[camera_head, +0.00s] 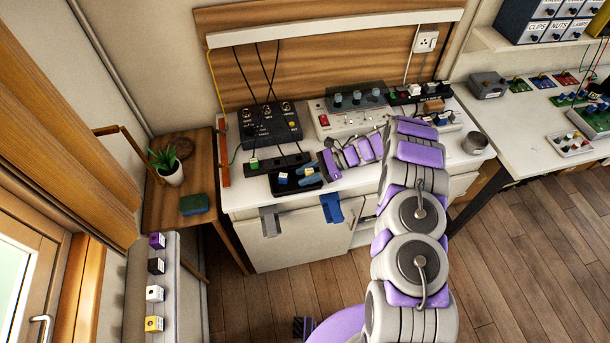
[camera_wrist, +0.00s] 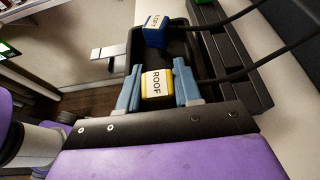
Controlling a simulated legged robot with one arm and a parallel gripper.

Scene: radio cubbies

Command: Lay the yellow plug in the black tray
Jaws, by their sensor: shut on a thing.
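The yellow plug (camera_wrist: 157,83), labelled ROOF, sits between the two blue fingers of my gripper (camera_wrist: 158,88) in the wrist view. My gripper (camera_head: 310,171) is shut on it, and a little yellow of the plug (camera_head: 308,171) shows in the head view. The black tray (camera_head: 296,188) is at the bench's front edge, below the gripper. Its rim (camera_wrist: 134,48) shows in the wrist view. A blue plug (camera_wrist: 154,32) with a white label is in the tray, beside the yellow one. I cannot tell whether the yellow plug touches the tray floor.
Black cords (camera_wrist: 230,77) run close to the gripper. A black strip (camera_head: 262,164) with a green plug (camera_head: 254,163) lies behind the tray. A black control box (camera_head: 270,125) stands further back. Grey (camera_head: 270,221) and blue (camera_head: 331,207) hooks hang at the bench's front.

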